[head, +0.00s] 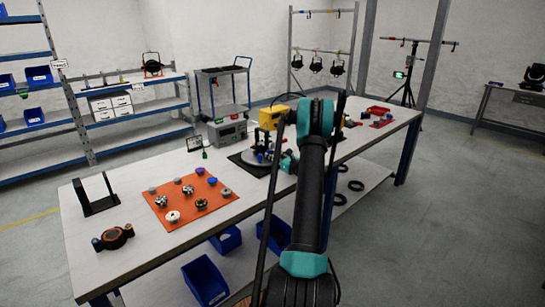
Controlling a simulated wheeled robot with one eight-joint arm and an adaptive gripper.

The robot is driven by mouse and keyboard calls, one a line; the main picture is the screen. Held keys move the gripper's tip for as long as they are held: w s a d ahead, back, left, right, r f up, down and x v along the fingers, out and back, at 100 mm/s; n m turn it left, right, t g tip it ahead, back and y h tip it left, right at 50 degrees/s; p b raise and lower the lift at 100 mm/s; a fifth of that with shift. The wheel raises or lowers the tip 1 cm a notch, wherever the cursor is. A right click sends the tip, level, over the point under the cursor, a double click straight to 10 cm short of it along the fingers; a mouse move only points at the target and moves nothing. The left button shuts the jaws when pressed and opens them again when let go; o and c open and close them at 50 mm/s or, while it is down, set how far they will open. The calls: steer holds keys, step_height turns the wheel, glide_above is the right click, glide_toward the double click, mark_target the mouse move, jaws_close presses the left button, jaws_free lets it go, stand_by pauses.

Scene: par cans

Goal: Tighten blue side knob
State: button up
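No blue side knob can be picked out for certain. A black and orange ring-shaped part (113,238) with small side pieces lies at the bench's near left. A grey, round fixture (250,157) sits on a dark mat in mid-bench, partly behind my arm, with a small bluish piece by it. The teal end of my arm (289,162) is beside this fixture. My gripper's fingers are too small and hidden to read.
The long white bench (150,262) also holds a black stand (95,200), a grey instrument box (227,131), a yellow device (272,117) and a red tray (378,110). Blue bins (205,281) sit underneath. Shelving stands at left; floor is open at right.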

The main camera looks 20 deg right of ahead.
jaws_close()
steer(key=m, duration=0.4)
steer(key=shift+m, duration=0.4)
steer(key=o, duration=0.7)
jaws_free()
steer(key=shift+c, duration=0.2)
steer(key=shift+s, duration=0.1)
steer(key=v, duration=1.1)
steer(key=shift+s+d, duration=0.15)
steer(key=shift+s, duration=0.25)
